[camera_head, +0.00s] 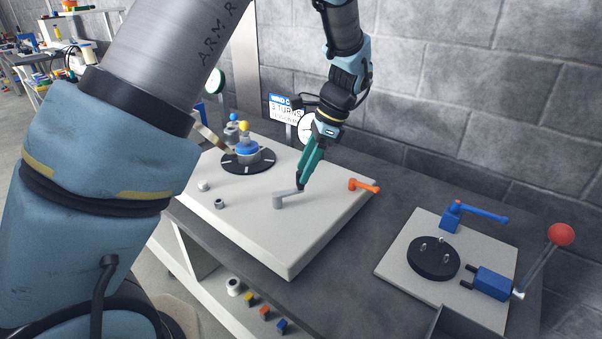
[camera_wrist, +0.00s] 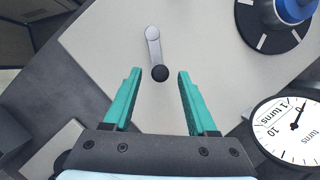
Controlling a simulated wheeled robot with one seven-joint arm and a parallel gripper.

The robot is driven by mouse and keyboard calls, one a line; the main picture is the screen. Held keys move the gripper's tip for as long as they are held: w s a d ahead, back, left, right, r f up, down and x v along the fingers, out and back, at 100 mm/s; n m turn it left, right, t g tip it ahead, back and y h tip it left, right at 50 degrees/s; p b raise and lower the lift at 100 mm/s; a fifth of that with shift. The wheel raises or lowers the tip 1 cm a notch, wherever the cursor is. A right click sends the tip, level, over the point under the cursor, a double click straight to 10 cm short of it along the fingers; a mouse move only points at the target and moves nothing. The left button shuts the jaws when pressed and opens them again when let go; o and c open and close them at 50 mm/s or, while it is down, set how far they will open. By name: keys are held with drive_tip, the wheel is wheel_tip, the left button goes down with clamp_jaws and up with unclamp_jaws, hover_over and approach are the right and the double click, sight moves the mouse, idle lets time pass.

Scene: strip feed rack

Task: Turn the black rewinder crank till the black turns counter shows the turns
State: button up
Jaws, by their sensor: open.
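The rewinder crank (camera_head: 278,201) is a grey arm on a post on the pale board. In the wrist view the crank arm (camera_wrist: 153,45) ends in a black knob (camera_wrist: 160,74). In the wrist view my gripper (camera_wrist: 159,73) is open, with one teal finger on each side of the knob and gaps on both sides. The turns counter (camera_wrist: 292,130) is a white dial with a black rim; its pointer is close to the 0. It is partly hidden behind my gripper in the head view (camera_head: 305,127).
A sign (camera_head: 284,107) behind the board is partly covered; its turn number is hard to read. A black disc with a blue hub (camera_head: 247,166) and an orange lever (camera_head: 364,186) share the board. Another plate (camera_head: 400,252) with blue clamps stands right.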

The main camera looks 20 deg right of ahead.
sight(301, 188)
drive_tip(key=shift+x, duration=1.6)
clamp_jaws()
